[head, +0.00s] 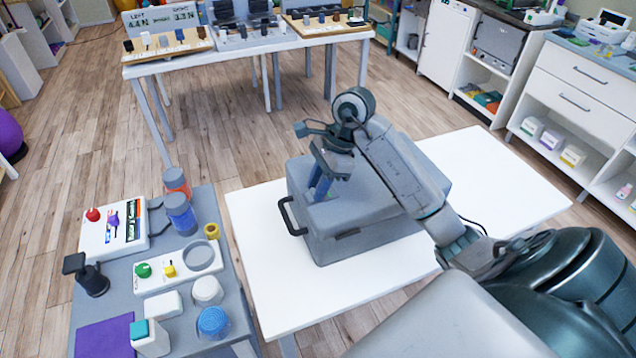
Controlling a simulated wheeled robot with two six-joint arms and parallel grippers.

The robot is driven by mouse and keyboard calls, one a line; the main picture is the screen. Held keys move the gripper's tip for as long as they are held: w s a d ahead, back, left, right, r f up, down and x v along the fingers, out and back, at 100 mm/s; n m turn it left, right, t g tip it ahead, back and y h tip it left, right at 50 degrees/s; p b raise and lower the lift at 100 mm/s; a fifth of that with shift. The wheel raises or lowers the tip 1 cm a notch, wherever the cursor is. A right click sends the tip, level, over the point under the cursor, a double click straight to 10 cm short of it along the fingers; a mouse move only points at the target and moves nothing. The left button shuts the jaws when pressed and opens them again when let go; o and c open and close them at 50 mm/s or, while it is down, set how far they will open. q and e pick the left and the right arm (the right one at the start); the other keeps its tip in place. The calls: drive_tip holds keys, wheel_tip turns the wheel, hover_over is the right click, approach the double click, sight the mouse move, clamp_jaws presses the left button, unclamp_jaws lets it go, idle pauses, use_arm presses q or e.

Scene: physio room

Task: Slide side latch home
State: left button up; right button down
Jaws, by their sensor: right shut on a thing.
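A grey case (340,245) stands on the white table, with a black handle (288,216) on its left face. My right gripper (320,190) reaches down over the left part of the case top and is shut on a small part there, which I take to be the side latch. Blue shows at the fingertips. The fingers hide most of the latch, so I cannot tell its exact position. My left gripper is out of view.
The white table (270,295) is bare around the case. At left, a grey table (115,300) holds a control box (112,228), jars (181,215), a joystick (90,276) and small blocks. A display table (150,68) stands behind, and white drawers (575,85) stand at right.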

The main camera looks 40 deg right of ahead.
drive_tip(key=c, duration=1.4)
unclamp_jaws()
drive_tip(key=shift+s+d, duration=0.1)
drive_tip(key=shift+d, duration=0.25)
drive_tip(key=shift+o, duration=1.2)
drive_tip(key=shift+s+d, duration=0.1)
drive_tip(key=shift+d, duration=0.05)
drive_tip(key=shift+a, duration=0.2)
drive_tip(key=shift+d+r, duration=0.1)
drive_tip(key=shift+r, duration=0.2)
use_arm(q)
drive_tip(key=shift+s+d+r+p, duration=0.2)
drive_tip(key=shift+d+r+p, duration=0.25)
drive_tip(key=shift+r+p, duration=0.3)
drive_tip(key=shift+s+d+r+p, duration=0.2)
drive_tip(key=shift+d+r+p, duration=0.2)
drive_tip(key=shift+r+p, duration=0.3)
use_arm(e)
drive_tip(key=w+v, duration=0.1)
drive_tip(key=v, duration=0.9)
drive_tip(key=shift+s+d, duration=0.2)
drive_tip(key=shift+s, duration=0.3)
